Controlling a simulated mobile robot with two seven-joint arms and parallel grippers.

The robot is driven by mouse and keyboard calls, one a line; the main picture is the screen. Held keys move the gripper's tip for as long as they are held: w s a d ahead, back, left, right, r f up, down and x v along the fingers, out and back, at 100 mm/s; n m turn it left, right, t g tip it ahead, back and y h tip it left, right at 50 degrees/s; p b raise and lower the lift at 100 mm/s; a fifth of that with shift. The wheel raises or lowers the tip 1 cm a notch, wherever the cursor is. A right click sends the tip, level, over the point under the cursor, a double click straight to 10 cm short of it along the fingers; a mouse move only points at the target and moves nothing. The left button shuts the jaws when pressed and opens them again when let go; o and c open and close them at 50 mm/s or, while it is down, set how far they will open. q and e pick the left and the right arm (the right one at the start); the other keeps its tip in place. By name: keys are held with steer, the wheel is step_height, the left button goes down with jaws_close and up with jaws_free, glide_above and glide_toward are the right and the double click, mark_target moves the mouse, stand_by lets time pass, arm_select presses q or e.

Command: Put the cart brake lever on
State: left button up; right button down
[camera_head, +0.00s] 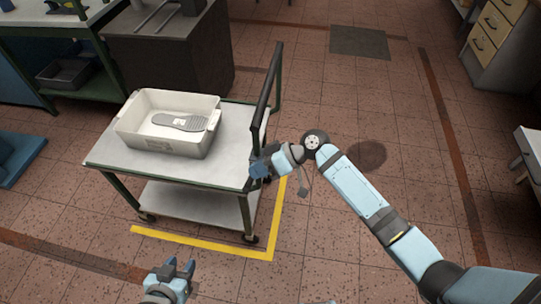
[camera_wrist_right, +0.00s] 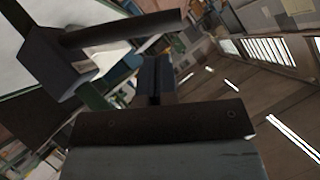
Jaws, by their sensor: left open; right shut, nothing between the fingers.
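The cart (camera_head: 215,170) has a grey top, green legs and a lower shelf. A dark push handle (camera_head: 268,85) rises at its right end. My right gripper (camera_head: 257,170) is shut and empty at the cart's right end, close to the corner post. In the right wrist view, a dark bar on a block (camera_wrist_right: 125,31), which looks like the brake lever, lies just beyond my shut fingers (camera_wrist_right: 154,78). I cannot tell whether they touch. In the head view I cannot make out the lever beside the gripper. My left gripper (camera_head: 179,266) is open and empty, low in front of the cart.
A white bin (camera_head: 165,145) with a grey shoe sole (camera_head: 180,121) in it stands on the cart. Yellow floor tape (camera_head: 205,247) borders the cart. A dark cabinet (camera_head: 165,55) and a green-framed bench stand behind. The floor to the right is mostly clear.

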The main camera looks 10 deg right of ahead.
steer(key=shift+s+a+f, duration=0.2)
steer(key=shift+f, duration=0.25)
steer(key=shift+s+a+f, duration=0.15)
steer(key=shift+s+f, duration=0.05)
steer(key=shift+f, duration=0.2)
arm_select(q)
steer(key=f+b, duration=0.1)
steer(key=b, duration=0.1)
steer(key=f+b, duration=0.2)
steer(key=b, duration=0.1)
steer(key=shift+w+d+b, duration=0.25)
steer(key=shift+w+b, duration=0.05)
arm_select(e)
steer(key=s+a+f+n+t+h, duration=0.1)
steer(key=s+f+n+t+h, duration=0.1)
steer(key=f+n+t, duration=0.3)
step_height(320, 180, down, 3)
steer(key=shift+s+r+t, duration=0.2)
steer(key=shift+s+t, duration=0.2)
steer(key=shift+s, duration=0.3)
arm_select(q)
steer(key=shift+s+a+f, duration=0.1)
steer(key=shift+f, duration=0.05)
steer(key=shift+f, duration=0.1)
arm_select(e)
steer(key=shift+f, duration=0.1)
